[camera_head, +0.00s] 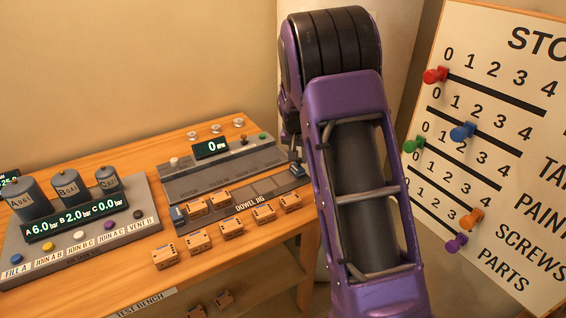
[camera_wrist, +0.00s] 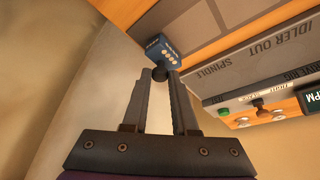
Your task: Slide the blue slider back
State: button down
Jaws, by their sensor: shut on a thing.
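The blue slider (camera_wrist: 162,50) is a small blue block with a black round knob. In the wrist view it sits at the top, just beyond my fingertips. In the head view the blue slider (camera_head: 298,170) is at the right end of the grey dowel jig (camera_head: 250,208). My gripper (camera_wrist: 160,76) is shut on the slider's black knob, which shows between the fingertips. In the head view my gripper (camera_head: 294,157) is small and partly hidden by my purple arm.
Several small wooden blocks (camera_head: 231,229) lie on and in front of the jig. A grey spindle rig (camera_head: 215,165) stands behind it. A pressure console (camera_head: 80,235) is at the left. A board with coloured pegs (camera_head: 470,110) stands at the right.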

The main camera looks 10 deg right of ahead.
jog(key=shift+w+d+r, duration=0.1)
jog(key=shift+w+d, duration=0.1)
jog(key=shift+d, duration=0.35)
jog(key=c, duration=0.7)
grip_release()
jog(key=shift+d, duration=0.1)
jog(key=shift+s+r, duration=0.15)
jog(key=shift+r, duration=0.2)
jog(key=p+v, duration=0.1)
jog(key=v, duration=1.5)
jog(key=shift+s+r, duration=0.15)
jog(key=shift+r, duration=0.1)
jog(key=shift+a, duration=0.25)
